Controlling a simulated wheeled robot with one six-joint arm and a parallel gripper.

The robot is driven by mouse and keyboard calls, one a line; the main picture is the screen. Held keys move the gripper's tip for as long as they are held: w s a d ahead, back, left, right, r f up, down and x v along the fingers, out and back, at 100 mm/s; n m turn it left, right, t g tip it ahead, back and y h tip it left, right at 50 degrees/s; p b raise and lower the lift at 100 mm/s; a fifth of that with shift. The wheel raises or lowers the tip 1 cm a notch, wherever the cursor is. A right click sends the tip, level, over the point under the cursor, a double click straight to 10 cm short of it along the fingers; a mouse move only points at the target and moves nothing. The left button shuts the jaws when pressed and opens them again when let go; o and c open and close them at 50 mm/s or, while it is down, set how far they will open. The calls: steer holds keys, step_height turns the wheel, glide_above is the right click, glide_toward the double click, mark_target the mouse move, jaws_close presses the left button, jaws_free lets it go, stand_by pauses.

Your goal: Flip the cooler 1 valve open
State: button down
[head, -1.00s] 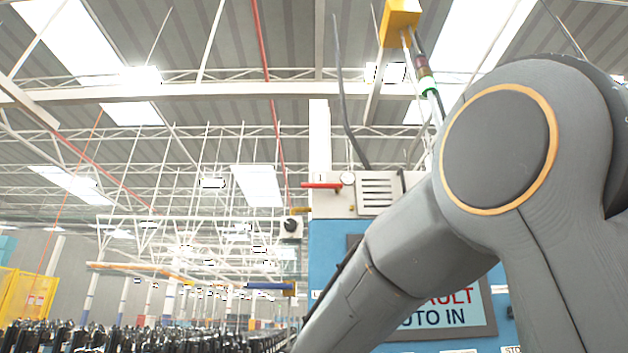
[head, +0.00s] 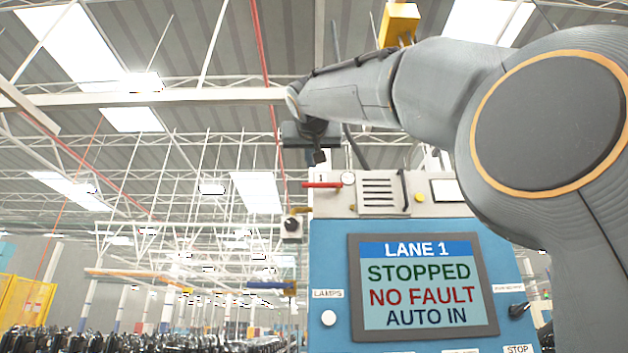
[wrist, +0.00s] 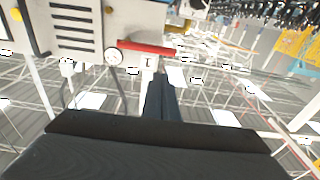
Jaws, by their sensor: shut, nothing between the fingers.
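A red lever (head: 322,184) lies level beside a round gauge (head: 348,178), on the top left of the machine, with a tag marked 1 above it. In the wrist view the red lever (wrist: 150,48) runs sideways from the gauge (wrist: 113,57). My gripper (head: 319,157) is shut and empty, pointing down just above the red lever in the head view. In the wrist view its dark fingers (wrist: 163,82) end near the tag and the lever, apparently apart from it. The exact gap in depth cannot be told.
The blue panel's screen (head: 417,285) reads LANE 1 STOPPED, NO FAULT, AUTO IN. A black knob (head: 291,224) sits on a box left of the panel. A blue handle (head: 266,285) sticks out lower down. A vented box (head: 378,193) stands right of the gauge.

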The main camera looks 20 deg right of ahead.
steer(key=shift+s+d+r, duration=0.2)
steer(key=shift+s+r, duration=0.6)
steer(key=shift+r, duration=0.3)
steer(key=r+p, duration=0.1)
steer(key=p, duration=0.5)
glide_above(322, 186)
steer(key=a, duration=0.2)
steer(key=shift+s+a+r, duration=0.15)
steer(key=f, duration=0.2)
steer(key=f+b, duration=0.1)
steer(key=f, duration=0.1)
steer(key=shift+s+a, duration=0.15)
steer(key=shift+s, duration=0.25)
